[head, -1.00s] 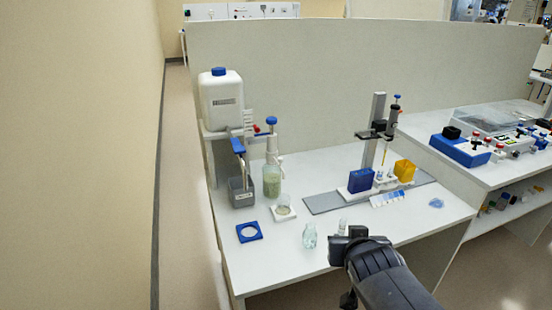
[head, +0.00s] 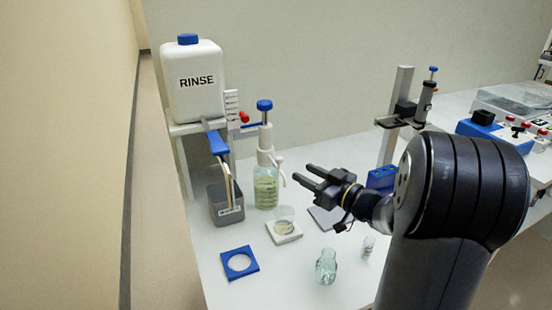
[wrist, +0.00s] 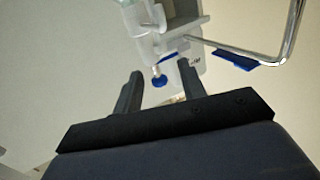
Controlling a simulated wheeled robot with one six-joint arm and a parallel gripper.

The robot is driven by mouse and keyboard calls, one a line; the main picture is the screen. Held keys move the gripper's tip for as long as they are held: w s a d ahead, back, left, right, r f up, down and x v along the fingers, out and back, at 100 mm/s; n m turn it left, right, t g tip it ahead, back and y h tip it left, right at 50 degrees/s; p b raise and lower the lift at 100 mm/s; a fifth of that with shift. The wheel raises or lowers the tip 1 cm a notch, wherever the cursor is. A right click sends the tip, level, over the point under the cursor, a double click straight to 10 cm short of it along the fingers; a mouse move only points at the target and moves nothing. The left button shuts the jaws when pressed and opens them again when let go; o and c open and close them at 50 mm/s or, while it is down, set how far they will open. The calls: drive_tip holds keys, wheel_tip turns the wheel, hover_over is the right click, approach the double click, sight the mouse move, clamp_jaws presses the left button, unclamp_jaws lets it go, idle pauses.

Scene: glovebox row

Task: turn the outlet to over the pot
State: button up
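A glass bottle (head: 266,190) carries a white pump head (head: 265,150) with a blue knob (head: 264,105). Its thin white outlet (head: 282,175) points right and bends down. A small clear pot (head: 284,220) stands on a white pad in front of the bottle. I cannot tell whether the outlet tip is above the pot. My gripper (head: 303,177) is open and empty, pointing left, in the air right of the outlet. In the wrist view its fingers (wrist: 160,70) are apart, with a blue knob between them in the background and a bent shiny tube (wrist: 288,42) at upper right.
A white RINSE tank (head: 197,95) stands on a shelf above a grey container (head: 226,208) at left. A blue ring plate (head: 239,262), an open glass bottle (head: 326,266) and a small vial (head: 367,247) stand in front. A stand (head: 393,125) rises at right.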

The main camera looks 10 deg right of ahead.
sight(279, 158)
drive_tip(key=x, duration=1)
drive_tip(key=shift+w+a+r, duration=0.1)
drive_tip(key=shift+a, duration=0.1)
clamp_jaws()
